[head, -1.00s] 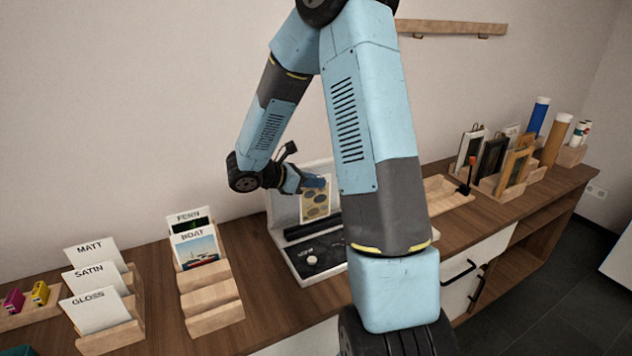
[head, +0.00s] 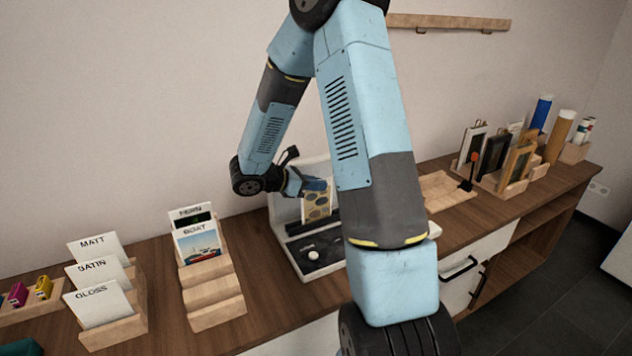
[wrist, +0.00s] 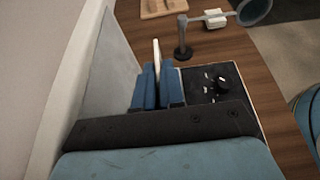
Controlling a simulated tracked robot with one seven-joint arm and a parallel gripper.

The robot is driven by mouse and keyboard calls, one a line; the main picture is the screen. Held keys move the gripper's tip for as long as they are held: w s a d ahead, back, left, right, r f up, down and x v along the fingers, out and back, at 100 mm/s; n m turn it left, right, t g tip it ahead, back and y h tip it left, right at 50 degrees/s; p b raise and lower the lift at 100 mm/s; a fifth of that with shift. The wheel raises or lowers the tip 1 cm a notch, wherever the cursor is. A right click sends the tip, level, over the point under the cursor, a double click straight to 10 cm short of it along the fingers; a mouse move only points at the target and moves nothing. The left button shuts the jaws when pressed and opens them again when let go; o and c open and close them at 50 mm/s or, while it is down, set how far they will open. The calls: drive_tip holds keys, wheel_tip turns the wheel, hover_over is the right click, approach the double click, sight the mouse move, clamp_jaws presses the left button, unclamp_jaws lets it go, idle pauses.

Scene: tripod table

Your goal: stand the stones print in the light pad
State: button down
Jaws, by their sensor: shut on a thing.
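The stones print (head: 317,205) is a cream card with round brown and dark shapes. My gripper (head: 313,188) is shut on its upper part and holds it upright. The light pad (head: 288,206) is a pale unit with a tall back panel and a dark front bed with a knob. The print is in front of the back panel; I cannot tell whether its lower edge touches the pad. In the wrist view the print (wrist: 156,62) shows edge-on between the blue fingers (wrist: 157,88). The pad's black control face (wrist: 215,85) is to the right.
A stepped wooden rack (head: 213,290) left of the pad holds the FERN and BOAT (head: 198,243) prints. MATT, SATIN and GLOSS cards (head: 98,303) stand further left. An empty wooden tray (head: 447,191) and a frame rack (head: 512,185) are to the right.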

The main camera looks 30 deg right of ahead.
drive_tip(key=shift+f, duration=0.3)
drive_tip(key=c, duration=1.1)
unclamp_jaws()
drive_tip(key=shift+c, duration=0.2)
drive_tip(key=v, duration=1.3)
drive_tip(key=shift+a, duration=0.35)
wheel_tip(320, 180, up, 9)
idle(0.4)
